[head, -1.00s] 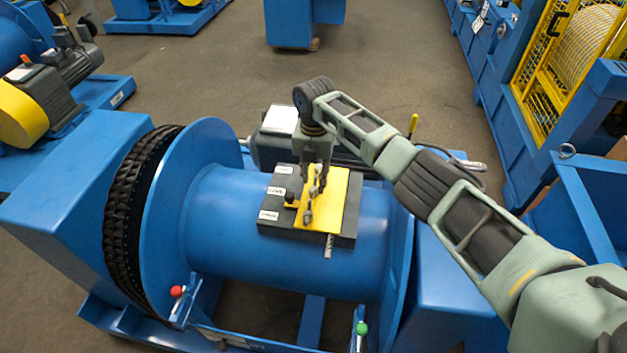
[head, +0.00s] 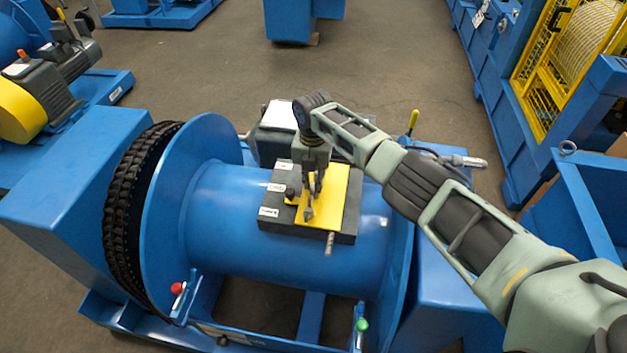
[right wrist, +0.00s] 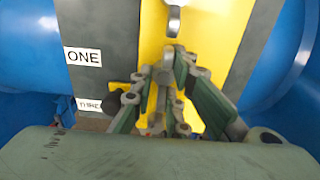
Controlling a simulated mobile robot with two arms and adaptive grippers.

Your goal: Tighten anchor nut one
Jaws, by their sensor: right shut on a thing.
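My right gripper (head: 313,190) points down over the yellow plate (head: 340,185) on the dark block (head: 350,220) atop the blue drum. Its fingers (right wrist: 165,75) are shut on a slim grey metal part that they mostly hide; I cannot tell its full shape. A grey rounded metal end (right wrist: 174,18), like a wrench end, shows over the yellow plate beyond the fingertips. The label ONE (right wrist: 83,57) is on the block to the left of it, and a label reading THREE (right wrist: 90,104) is partly hidden lower down. I cannot make out nut one. My left gripper is not in view.
A black knob (head: 290,192) stands at the plate's left side. A ridged rod (head: 329,243) sticks out past the block's front edge. The blue drum (head: 230,220) has a large flange and a dark chain (head: 135,210) at left.

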